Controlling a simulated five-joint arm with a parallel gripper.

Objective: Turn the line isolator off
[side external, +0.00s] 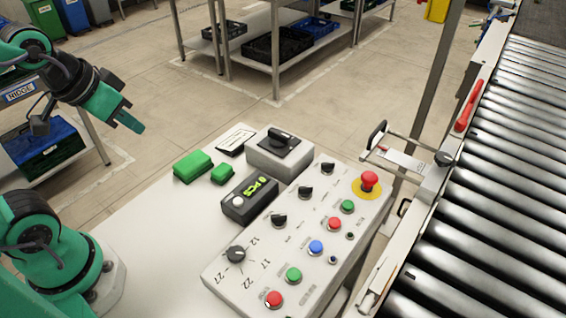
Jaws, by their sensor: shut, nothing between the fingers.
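The line isolator (280,152) looks to be the grey box with a black rotary handle on top, at the back of the white table behind the control panel. Its label is too small to read, so I cannot tell its position marks. My gripper (136,127) is at the upper left, raised above the table and well to the left of the isolator. Its green fingers are shut with nothing between them, and they point down to the right.
The sloped control panel (236,283) carries knobs, coloured buttons and a red emergency stop (369,181). A black display box (249,198) and green blocks (192,166) stand near the isolator. A roller conveyor (500,180) runs along the right.

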